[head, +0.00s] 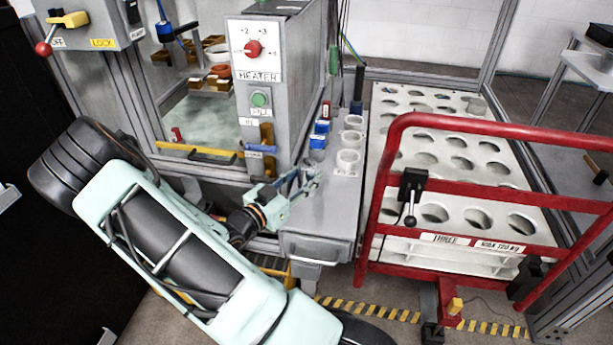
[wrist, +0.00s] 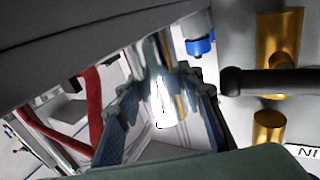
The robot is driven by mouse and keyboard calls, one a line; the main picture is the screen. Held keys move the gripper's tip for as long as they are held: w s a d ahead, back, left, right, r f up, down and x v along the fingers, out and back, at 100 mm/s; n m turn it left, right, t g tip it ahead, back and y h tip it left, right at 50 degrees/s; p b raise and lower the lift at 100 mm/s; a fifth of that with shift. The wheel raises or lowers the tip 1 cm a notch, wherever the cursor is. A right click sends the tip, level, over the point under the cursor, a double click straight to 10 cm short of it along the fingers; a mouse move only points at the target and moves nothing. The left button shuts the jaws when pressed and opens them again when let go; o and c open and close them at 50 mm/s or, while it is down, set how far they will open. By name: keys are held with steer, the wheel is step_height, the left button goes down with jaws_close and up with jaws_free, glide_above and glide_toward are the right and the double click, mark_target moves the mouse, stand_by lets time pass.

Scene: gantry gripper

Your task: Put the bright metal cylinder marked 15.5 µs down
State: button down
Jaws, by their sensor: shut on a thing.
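My gripper (head: 301,186) is beside the heater cabinet, above the left part of the grey bench top (head: 315,215). In the wrist view its two blue-grey fingers (wrist: 167,108) are closed on a bright metal cylinder (wrist: 168,98) that shines white between them. No marking on the cylinder can be read. In the head view I cannot make out the held cylinder clearly, nor whether it touches the bench.
The grey heater cabinet (head: 275,90) stands just behind my gripper. White cups (head: 347,162) and blue-capped items (head: 319,141) stand on the bench. The red cart rail (head: 480,122) rises to the right, around the rack with several holes. The bench's front part is clear.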

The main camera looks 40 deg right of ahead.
steer(key=shift+f, duration=0.15)
steer(key=c, duration=1.6)
jaws_free()
steer(key=shift+r, duration=0.2)
steer(key=p+v, duration=0.2)
steer(key=v, duration=1)
steer(key=shift+a+p, duration=0.1)
steer(key=shift+p, duration=0.2)
